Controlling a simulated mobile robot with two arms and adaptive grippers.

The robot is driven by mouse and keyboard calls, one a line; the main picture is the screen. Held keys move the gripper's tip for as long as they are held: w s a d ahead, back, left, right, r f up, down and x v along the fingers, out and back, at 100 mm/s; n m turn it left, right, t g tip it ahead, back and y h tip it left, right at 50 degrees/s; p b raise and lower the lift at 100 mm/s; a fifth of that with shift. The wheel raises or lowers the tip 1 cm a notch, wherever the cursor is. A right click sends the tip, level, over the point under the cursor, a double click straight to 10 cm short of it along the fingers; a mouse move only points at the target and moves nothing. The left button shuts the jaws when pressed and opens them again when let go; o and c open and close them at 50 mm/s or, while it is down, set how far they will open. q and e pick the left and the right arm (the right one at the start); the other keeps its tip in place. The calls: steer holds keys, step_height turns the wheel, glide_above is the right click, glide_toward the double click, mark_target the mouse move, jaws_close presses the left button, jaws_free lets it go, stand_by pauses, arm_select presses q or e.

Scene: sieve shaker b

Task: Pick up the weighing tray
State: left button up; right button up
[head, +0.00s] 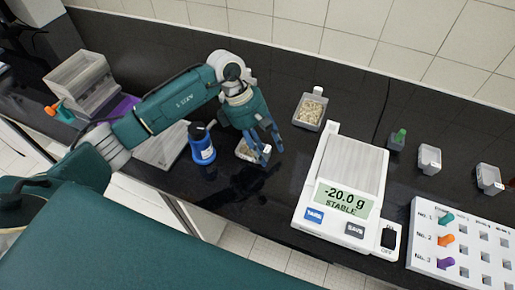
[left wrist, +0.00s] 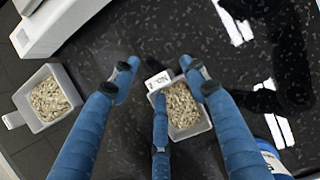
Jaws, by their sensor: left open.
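A small pale tray (head: 246,154) filled with beige grains sits on the black counter beneath my left gripper (head: 266,152). In the left wrist view this tray (left wrist: 204,124) lies below the spread fingers of the left gripper (left wrist: 158,78), with a white label on one edge. The fingers are open and partly cover it; contact cannot be told. A second similar grain-filled tray (head: 310,112) stands behind, left of the scale; it also shows in the left wrist view (left wrist: 48,98). My right gripper is out of view.
A white scale (head: 340,190) reading "-20.0 g STABLE" stands right of the gripper. A blue bottle (head: 202,150) is close on the left, beside a flat grey plate (head: 160,148). A white panel with coloured pegs (head: 462,262) and small containers (head: 429,159) are at right.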

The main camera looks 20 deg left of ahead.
arm_select(q)
steer(key=c, duration=0.8)
